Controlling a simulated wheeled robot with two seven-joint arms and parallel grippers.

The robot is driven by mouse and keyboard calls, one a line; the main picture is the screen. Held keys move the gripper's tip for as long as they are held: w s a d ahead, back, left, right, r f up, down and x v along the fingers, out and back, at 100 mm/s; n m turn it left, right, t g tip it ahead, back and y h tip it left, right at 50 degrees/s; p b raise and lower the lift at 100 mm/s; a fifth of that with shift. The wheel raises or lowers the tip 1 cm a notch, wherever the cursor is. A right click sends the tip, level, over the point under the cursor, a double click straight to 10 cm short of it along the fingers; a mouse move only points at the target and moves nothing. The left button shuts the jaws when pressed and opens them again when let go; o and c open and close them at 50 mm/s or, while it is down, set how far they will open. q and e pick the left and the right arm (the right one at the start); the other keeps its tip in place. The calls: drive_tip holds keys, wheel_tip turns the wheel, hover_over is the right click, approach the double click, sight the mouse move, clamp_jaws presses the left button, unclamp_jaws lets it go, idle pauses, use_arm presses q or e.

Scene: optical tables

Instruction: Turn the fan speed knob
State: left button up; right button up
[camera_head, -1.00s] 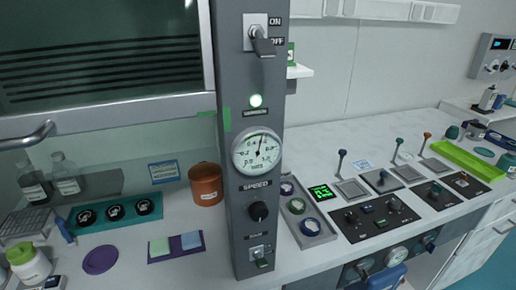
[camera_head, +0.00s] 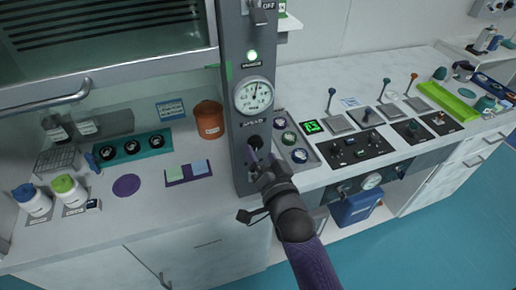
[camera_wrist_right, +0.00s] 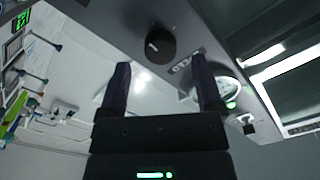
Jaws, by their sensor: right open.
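The fan speed knob (camera_head: 254,142) is a black round knob on the grey column (camera_head: 243,176), below the white gauge (camera_head: 254,95). In the right wrist view the knob (camera_wrist_right: 158,45) shows a white mark and lies beyond and between the two fingers, close to the SPEED label. My right gripper (camera_head: 258,160) is in front of the column, just below the knob in the head view. In the wrist view its fingers (camera_wrist_right: 160,75) are apart with nothing between them. Whether a finger touches the column is unclear. My left gripper is not in view.
An orange-brown pot (camera_head: 209,120) stands left of the column. A tray of round items (camera_head: 290,140) and black control panels (camera_head: 360,145) lie to the right. A glowing green light (camera_head: 252,56) sits above the gauge. White bottles (camera_head: 70,190) stand at far left.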

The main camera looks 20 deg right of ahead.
sight(255, 142)
drive_tip(key=shift+w, duration=1.45)
clamp_jaws()
